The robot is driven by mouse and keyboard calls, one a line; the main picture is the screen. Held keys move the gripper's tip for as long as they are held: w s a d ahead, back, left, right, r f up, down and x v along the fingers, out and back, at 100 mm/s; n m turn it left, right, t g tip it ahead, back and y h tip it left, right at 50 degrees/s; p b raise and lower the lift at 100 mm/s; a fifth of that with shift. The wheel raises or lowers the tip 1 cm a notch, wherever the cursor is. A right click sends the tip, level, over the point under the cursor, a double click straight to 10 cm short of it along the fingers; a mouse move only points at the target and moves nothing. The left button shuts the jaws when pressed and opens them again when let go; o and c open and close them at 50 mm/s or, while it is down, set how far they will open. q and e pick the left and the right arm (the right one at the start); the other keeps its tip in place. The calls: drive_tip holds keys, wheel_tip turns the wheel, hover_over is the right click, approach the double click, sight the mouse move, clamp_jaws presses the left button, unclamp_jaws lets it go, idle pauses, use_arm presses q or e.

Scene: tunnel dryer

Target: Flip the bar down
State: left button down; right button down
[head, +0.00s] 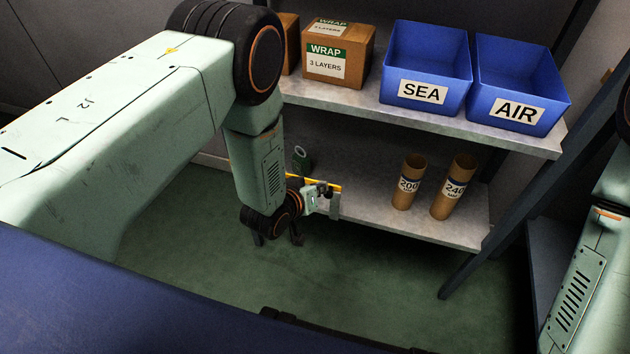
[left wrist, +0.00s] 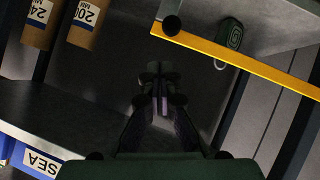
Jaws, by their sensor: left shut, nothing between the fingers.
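The yellow bar (head: 298,178) lies along the left part of the lower shelf's front edge, partly hidden behind my left wrist in the head view. In the left wrist view the bar (left wrist: 245,64) runs slantwise across the upper right, with a dark round knob (left wrist: 172,25) at its left end. My left gripper (head: 324,189) is close to the bar in the head view. In the left wrist view my left gripper (left wrist: 160,82) is shut and empty, with the bar beyond and to the right of its fingertips. I cannot tell whether they touch. My right gripper is not in view.
A green object (head: 302,158) stands on the lower shelf (head: 452,228) behind the bar. Two cardboard tubes (head: 408,182) stand farther right. The upper shelf (head: 350,103) holds a WRAP box (head: 338,53) and blue SEA (head: 426,60) and AIR (head: 516,80) bins. Green floor is clear below.

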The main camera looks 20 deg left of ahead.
use_arm(q)
drive_tip(key=d+p+v, duration=0.1)
drive_tip(key=p+v, duration=0.1)
drive_tip(key=v, duration=0.6)
drive_tip(key=shift+r, duration=0.2)
drive_tip(key=shift+s+r, duration=0.1)
drive_tip(key=shift+s, duration=0.15)
drive_tip(key=s+a+f+m+g+y, duration=0.1)
drive_tip(key=s+a+f+g, duration=0.15)
drive_tip(key=s, duration=0.45)
drive_tip(key=s+a+f+m+g+y, duration=0.1)
drive_tip(key=s+a+f+g, duration=0.15)
drive_tip(key=s, duration=0.35)
drive_tip(key=s+a+g, duration=0.1)
drive_tip(key=s+g, duration=0.2)
drive_tip(key=s, duration=0.5)
drive_tip(key=s+a+r+g+y, duration=0.1)
drive_tip(key=s+a+g, duration=0.1)
drive_tip(key=s, duration=0.6)
drive_tip(key=shift+s+r+n+g, duration=0.25)
drive_tip(key=shift+n+g, duration=0.05)
drive_tip(key=shift+g, duration=0.4)
